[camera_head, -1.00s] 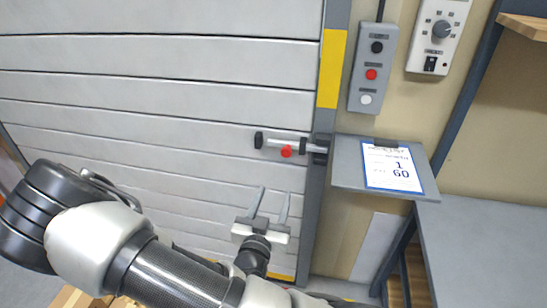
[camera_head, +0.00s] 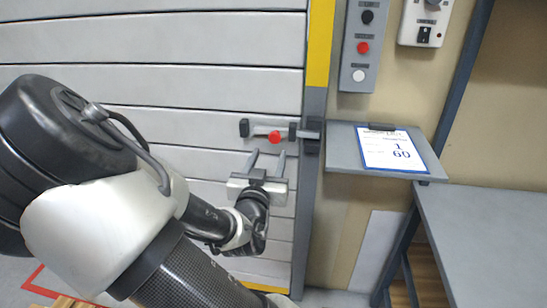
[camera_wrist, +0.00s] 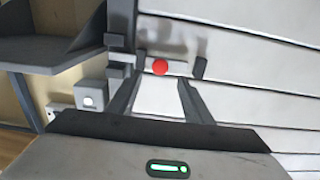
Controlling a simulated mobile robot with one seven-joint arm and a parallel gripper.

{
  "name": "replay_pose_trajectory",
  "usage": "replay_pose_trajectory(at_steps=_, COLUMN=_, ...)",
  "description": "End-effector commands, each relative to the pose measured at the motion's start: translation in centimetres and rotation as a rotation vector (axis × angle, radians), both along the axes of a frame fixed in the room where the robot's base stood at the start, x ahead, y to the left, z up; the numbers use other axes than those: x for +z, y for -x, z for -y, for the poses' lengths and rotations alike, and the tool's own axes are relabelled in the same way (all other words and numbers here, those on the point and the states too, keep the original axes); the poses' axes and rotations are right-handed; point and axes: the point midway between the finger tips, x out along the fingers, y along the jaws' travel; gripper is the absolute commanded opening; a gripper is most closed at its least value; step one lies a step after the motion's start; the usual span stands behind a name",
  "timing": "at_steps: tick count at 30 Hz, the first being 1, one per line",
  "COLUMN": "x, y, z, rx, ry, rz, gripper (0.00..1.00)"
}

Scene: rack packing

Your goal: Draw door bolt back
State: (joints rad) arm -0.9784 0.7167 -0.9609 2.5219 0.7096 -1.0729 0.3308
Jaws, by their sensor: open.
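The door bolt (camera_head: 260,129) is a short horizontal bar with a red knob (camera_head: 275,137), set between dark brackets on the grey slatted door (camera_head: 200,87). Its right end is at the dark catch on the door post (camera_head: 311,160). My gripper (camera_head: 266,156) is open just below the bolt, with its two fingers pointing up at it. In the wrist view the red knob (camera_wrist: 160,67) shows beyond the fingertips, between the two fingers (camera_wrist: 158,85). The gripper appears empty and apart from the knob.
A grey shelf (camera_head: 340,160) with a clipboard (camera_head: 392,150) juts out right of the post. A button box (camera_head: 357,45) and a dial panel (camera_head: 425,22) hang above it. A grey bench (camera_head: 480,230) stands at the right.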

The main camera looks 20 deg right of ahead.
Motion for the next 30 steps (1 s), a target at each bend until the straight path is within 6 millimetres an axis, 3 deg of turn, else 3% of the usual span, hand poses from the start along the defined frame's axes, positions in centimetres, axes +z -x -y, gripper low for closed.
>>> replay_pose_trajectory(at_steps=3, x=0.2, y=-2.4, z=1.8, rx=-0.004, ry=0.006, rz=0.001, gripper=0.46)
replay_pose_trajectory(at_steps=10, x=0.2, y=-5.6, z=3.9, rx=-0.003, ry=0.004, rz=0.001, gripper=0.46)
replay_pose_trajectory(at_steps=15, x=0.2, y=-6.6, z=4.6, rx=-0.002, ry=0.002, rz=0.0, gripper=0.46)
replay_pose_trajectory(at_steps=24, x=0.2, y=-6.9, z=4.6, rx=-0.001, ry=0.002, rz=0.0, gripper=0.46)
replay_pose_trajectory(at_steps=26, x=0.2, y=-6.9, z=4.6, rx=-0.001, ry=0.002, rz=0.0, gripper=0.39)
replay_pose_trajectory(at_steps=30, x=0.2, y=-6.8, z=4.6, rx=-0.001, ry=0.002, rz=0.0, gripper=0.16)
